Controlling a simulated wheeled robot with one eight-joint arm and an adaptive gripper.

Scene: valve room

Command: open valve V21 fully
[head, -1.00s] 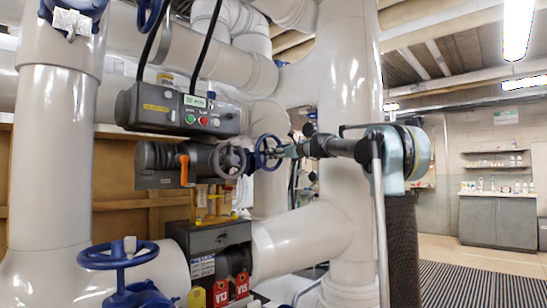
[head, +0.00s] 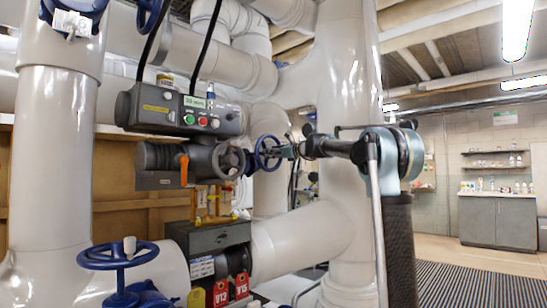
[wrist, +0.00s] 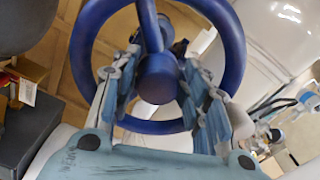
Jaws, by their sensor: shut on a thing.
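A blue handwheel (head: 268,153) stands mid-picture in the head view, beside a grey actuator. No V21 label can be read on it. In the wrist view the handwheel (wrist: 235,45) fills the upper part, with its hub and one spoke pointing up. My gripper (head: 285,151) reaches it from the right. In the wrist view my gripper (wrist: 160,72) has one finger on each side of the hub (wrist: 158,80), shut on the wheel's middle. The exact contact under the fingertips is partly hidden.
A grey handwheel (head: 229,160) is close to the left, on the actuator with an orange lever (head: 184,169). A button box (head: 178,109) hangs above. Another blue handwheel (head: 118,255) and red tags V13 (head: 221,292) and V15 (head: 242,285) are lower left. Thick white pipes surround the arm.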

